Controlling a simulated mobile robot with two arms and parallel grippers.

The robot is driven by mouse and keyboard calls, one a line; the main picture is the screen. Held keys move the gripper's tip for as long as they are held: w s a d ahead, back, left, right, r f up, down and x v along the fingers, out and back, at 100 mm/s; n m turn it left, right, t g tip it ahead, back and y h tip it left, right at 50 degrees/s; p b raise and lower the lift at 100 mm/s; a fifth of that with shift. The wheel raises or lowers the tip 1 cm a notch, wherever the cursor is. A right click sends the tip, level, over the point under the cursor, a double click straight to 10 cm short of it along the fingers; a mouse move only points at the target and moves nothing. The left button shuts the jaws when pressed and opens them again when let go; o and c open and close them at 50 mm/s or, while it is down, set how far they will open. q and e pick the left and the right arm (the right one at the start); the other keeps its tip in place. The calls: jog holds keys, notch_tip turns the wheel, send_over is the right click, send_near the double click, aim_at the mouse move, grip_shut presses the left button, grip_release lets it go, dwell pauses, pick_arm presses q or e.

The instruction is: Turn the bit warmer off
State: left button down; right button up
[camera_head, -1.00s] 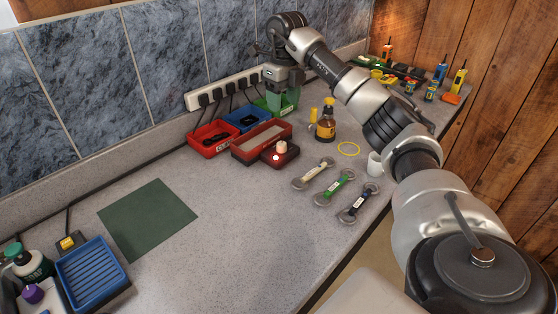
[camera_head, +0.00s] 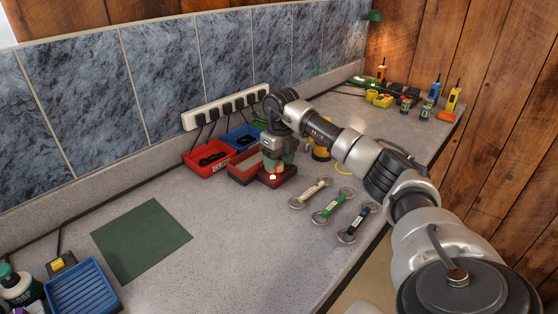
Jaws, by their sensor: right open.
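The bit warmer appears to be the dark red unit with a grey top (camera_head: 242,168) near the back of the counter. Its front control box (camera_head: 288,179) shows a small lit spot. My right gripper (camera_head: 278,167) is open and points down over this box, at the pale knob. The gripper largely hides the knob, and I cannot tell whether the fingers touch it. My left gripper is not in view.
A red bin (camera_head: 207,158) and a blue bin (camera_head: 240,137) stand behind the warmer, below a white power strip (camera_head: 226,106) with several plugs. A green mat (camera_head: 141,239) lies left on clear counter.

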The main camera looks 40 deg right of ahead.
jog(key=shift+f, duration=0.15)
jog(key=c, duration=0.9)
jog(key=n, duration=0.3)
jog(key=shift+p, duration=0.4)
jog(key=n, duration=0.2)
jog(key=shift+n, duration=0.3)
jog(key=n+p, duration=0.1)
jog(key=n, duration=0.5)
jog(key=shift+g, duration=0.3)
jog(key=shift+n, duration=0.3)
